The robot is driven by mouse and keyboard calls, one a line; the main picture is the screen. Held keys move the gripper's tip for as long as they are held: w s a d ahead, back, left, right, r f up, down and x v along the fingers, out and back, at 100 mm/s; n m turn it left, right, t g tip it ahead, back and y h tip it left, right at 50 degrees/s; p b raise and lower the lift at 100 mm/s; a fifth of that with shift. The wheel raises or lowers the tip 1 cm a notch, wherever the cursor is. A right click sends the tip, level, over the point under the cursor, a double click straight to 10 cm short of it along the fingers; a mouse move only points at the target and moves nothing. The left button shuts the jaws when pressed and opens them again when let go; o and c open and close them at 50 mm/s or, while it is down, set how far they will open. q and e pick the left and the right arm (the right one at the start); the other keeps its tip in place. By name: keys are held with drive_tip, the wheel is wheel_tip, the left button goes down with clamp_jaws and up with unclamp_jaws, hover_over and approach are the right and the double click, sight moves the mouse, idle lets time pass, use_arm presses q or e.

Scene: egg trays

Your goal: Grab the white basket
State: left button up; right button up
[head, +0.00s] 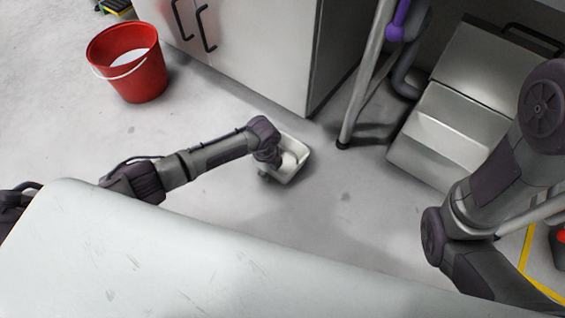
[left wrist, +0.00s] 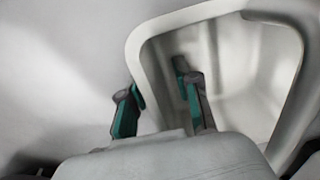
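The white basket (head: 303,160) sits on the grey floor in the middle of the head view. It fills the right half of the left wrist view (left wrist: 205,14). My left gripper (head: 271,164) is at the basket's left side. In the left wrist view the two fingers of my left gripper (left wrist: 160,82) are apart, one outside the basket's near-left wall and one inside, with the rim between them. A gap shows by the inner finger. A pale rounded shape shows inside the basket in the head view; I cannot tell what it is. My right gripper is not visible.
A red bucket (head: 126,62) stands at the upper left. A white cabinet (head: 250,50) is behind the basket. A metal leg (head: 366,72) and a grey stepped box (head: 450,130) are to the right. Floor around the basket is clear.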

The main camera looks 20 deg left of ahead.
use_arm(q)
drive_tip(key=shift+c, duration=0.3)
clamp_jaws()
drive_tip(key=shift+r, duration=0.1)
